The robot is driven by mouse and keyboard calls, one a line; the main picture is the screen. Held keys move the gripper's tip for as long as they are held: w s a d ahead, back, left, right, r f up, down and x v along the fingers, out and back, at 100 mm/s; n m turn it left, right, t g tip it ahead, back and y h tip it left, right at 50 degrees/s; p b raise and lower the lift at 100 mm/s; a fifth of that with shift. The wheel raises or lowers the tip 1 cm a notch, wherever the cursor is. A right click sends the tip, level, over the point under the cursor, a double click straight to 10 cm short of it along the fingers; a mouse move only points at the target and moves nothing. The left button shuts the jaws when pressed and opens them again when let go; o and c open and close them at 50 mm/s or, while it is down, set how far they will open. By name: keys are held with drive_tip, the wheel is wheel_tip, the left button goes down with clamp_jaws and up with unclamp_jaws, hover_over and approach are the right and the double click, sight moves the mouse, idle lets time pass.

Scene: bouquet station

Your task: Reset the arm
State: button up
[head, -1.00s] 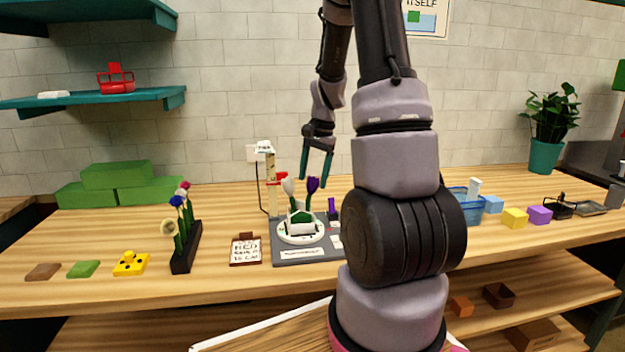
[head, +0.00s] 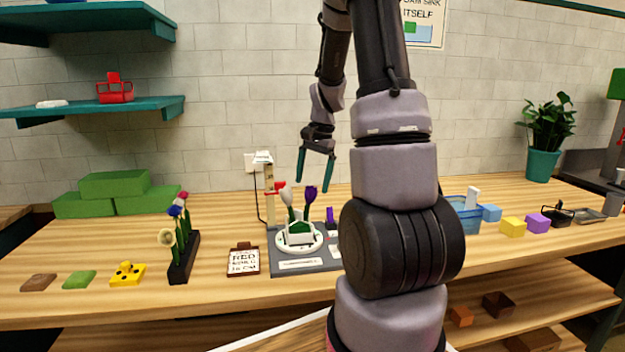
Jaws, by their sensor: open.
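My gripper (head: 315,181) hangs from my arm near the middle of the head view, its two teal fingers spread apart with nothing between them. It is above a grey station board (head: 300,264) on the wooden counter. On that board a round white holder (head: 298,243) carries a white flower (head: 286,193) and a purple flower (head: 310,195), both upright. The fingertips appear just above the purple flower; I cannot tell the exact gap in depth. My arm hides the right part of the board.
A black rack (head: 184,262) with several flowers stands to the left, beside a clipboard sign (head: 243,260). Green blocks (head: 115,192) lie at the back left. A blue basket (head: 465,215), a yellow block (head: 512,227) and a purple block (head: 537,223) are on the right. Teal shelves (head: 150,107) hang upper left.

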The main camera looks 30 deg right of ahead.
drive_tip(key=s+a+r+n+t, duration=0.2)
drive_tip(key=s+a+r, duration=0.2)
drive_tip(key=r, duration=0.3)
drive_tip(key=s+a+r+n+t, duration=0.1)
drive_tip(key=s+a+r+n, duration=0.2)
drive_tip(key=r, duration=0.4)
drive_tip(key=s+a+r+n+t, duration=0.1)
drive_tip(key=s+a+r, duration=0.2)
drive_tip(key=s, duration=0.3)
drive_tip(key=s+a+r+n+t, duration=0.2)
drive_tip(key=s+a+r, duration=0.1)
drive_tip(key=s, duration=0.3)
drive_tip(key=shift+s+a+r+t, duration=0.25)
drive_tip(key=shift+a+r+t, duration=0.05)
drive_tip(key=shift+a, duration=0.15)
